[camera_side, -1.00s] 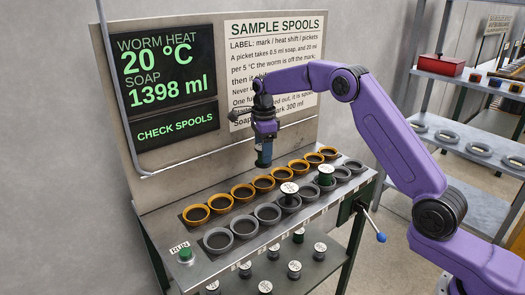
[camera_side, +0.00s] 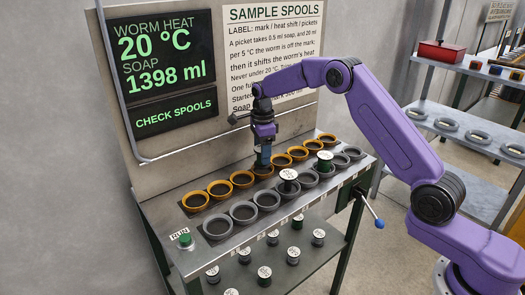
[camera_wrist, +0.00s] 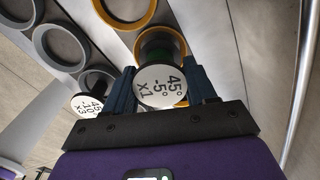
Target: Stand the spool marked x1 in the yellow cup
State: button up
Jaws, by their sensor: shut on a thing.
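My gripper (camera_side: 263,164) is shut on the spool marked x1 (camera_wrist: 160,84), with one finger on each side of it. The spool's round white top reads 45°, -5°, x1 and faces the wrist camera, with a dark green body below. In the side view the fingers mostly hide the spool. It is upright at a yellow cup (camera_side: 254,172) in the middle of the back row. The cup's rim shows around the green body in the wrist view (camera_wrist: 183,42). I cannot tell whether the spool touches the cup's floor.
More yellow cups flank this one. A row of grey cups (camera_side: 217,228) runs in front. Several spools (camera_side: 264,275) stand on the shelf below. A sign board (camera_side: 175,75) rises behind.

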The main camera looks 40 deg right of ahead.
jog(key=shift+f, duration=0.2)
jog(key=shift+f, duration=0.6)
jog(key=shift+f, duration=0.45)
dwell(0.3)
jog(key=o, duration=1.2)
jog(key=shift+r, duration=4)
